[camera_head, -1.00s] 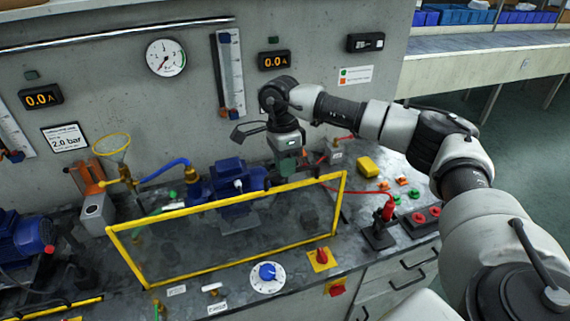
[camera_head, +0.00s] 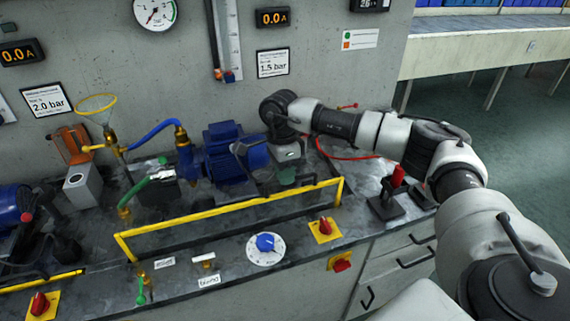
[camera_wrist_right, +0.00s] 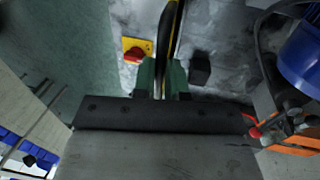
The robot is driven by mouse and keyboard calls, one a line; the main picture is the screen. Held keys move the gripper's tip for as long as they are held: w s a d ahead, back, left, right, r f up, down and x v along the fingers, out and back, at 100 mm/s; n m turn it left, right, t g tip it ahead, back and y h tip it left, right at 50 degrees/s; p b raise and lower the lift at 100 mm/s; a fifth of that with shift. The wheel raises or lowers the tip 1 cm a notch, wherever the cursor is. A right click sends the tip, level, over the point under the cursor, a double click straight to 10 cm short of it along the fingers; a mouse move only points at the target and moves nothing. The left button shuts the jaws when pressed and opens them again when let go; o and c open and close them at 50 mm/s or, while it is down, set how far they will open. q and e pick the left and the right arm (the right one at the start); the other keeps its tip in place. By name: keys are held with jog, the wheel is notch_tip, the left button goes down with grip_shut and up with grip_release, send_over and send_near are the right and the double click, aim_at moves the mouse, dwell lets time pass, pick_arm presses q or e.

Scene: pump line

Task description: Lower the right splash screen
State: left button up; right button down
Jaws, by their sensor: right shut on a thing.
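The right splash screen (camera_head: 230,208) is a clear panel in a yellow frame along the front of the bench, before the blue pump motor. Its top bar slants up to the right, and only a short part of its height shows above the bench. My right gripper (camera_head: 288,178) is over the right part of the top bar, pointing down. In the right wrist view its green fingers (camera_wrist_right: 163,76) are shut on the screen's yellow edge (camera_wrist_right: 170,35), one finger on each side. The exact contact is partly hidden. My left gripper is not in view.
A blue dial (camera_head: 265,243) and a red switch on a yellow plate (camera_head: 325,228) sit before the screen. A red-handled device (camera_head: 390,195) stands to its right. Blue motor (camera_head: 230,150) and hoses are behind. Another yellow bar (camera_head: 45,282) lies low at left.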

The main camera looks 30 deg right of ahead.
aim_at(285, 201)
notch_tip(285, 201, down, 10)
jog(key=b, duration=0.5)
jog(key=shift+r, duration=0.2)
jog(key=shift+f, duration=0.45)
jog(key=shift+s, duration=0.1)
jog(key=c, duration=1.2)
grip_release()
jog(key=shift+f, duration=0.15)
jog(key=shift+o, duration=0.2)
notch_tip(285, 201, up, 11)
jog(key=w+b, duration=0.1)
jog(key=w, duration=0.1)
jog(key=shift+w+d, duration=0.15)
jog(key=shift+d, duration=0.05)
jog(key=shift+f, duration=0.1)
jog(key=shift+c, duration=0.2)
